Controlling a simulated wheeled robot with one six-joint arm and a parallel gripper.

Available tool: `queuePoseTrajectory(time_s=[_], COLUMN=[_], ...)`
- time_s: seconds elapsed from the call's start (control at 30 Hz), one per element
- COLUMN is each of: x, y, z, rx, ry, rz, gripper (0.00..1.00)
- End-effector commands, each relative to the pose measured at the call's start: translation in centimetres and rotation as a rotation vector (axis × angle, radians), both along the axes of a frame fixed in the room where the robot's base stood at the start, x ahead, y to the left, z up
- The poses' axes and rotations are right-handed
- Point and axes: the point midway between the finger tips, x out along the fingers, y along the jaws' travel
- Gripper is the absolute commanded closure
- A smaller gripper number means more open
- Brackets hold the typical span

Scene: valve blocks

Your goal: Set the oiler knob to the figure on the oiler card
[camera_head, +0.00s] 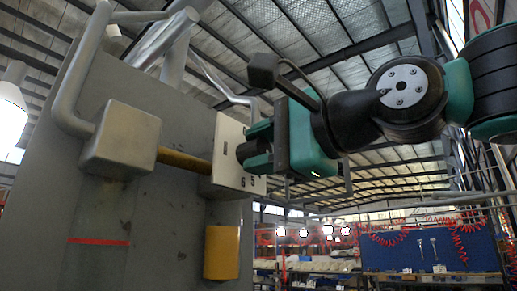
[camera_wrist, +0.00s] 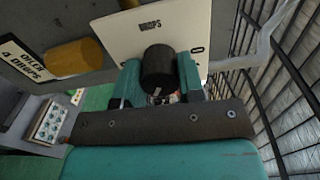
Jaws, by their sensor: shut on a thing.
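The oiler knob (camera_wrist: 158,66) is a black round cylinder on a white dial plate (camera_wrist: 125,32), which reads DROPS at its top in the wrist view. My gripper (camera_wrist: 160,84) is shut on the knob, with a teal finger on each side. In the head view, my gripper (camera_head: 256,146) reaches in from the right to the plate (camera_head: 227,150) on the grey panel, where the figures 6 and 5 show low. The oiler card (camera_wrist: 28,62) reads OILER 4 DROPS in the wrist view. The knob's pointer and some figures are hidden.
A yellow cylinder (camera_head: 222,252) is below the plate. A brass pipe (camera_head: 184,163) joins the plate's block to a grey box (camera_head: 120,140). Grey pipes (camera_head: 75,75) run above. A blue board (camera_head: 430,250) with red hoses stands far behind.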

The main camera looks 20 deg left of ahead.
Motion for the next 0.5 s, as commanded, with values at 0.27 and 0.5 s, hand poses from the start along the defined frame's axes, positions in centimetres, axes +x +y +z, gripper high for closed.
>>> queuePoseTrajectory(time_s=[0.27,0.5], x=[0.12,0.04], y=[-0.05,0.03], z=[-0.12,-0.06], rx=[-0.003,-0.002], ry=[0.001,0.0], rz=[-0.004,-0.001], gripper=[0.41,0.39])
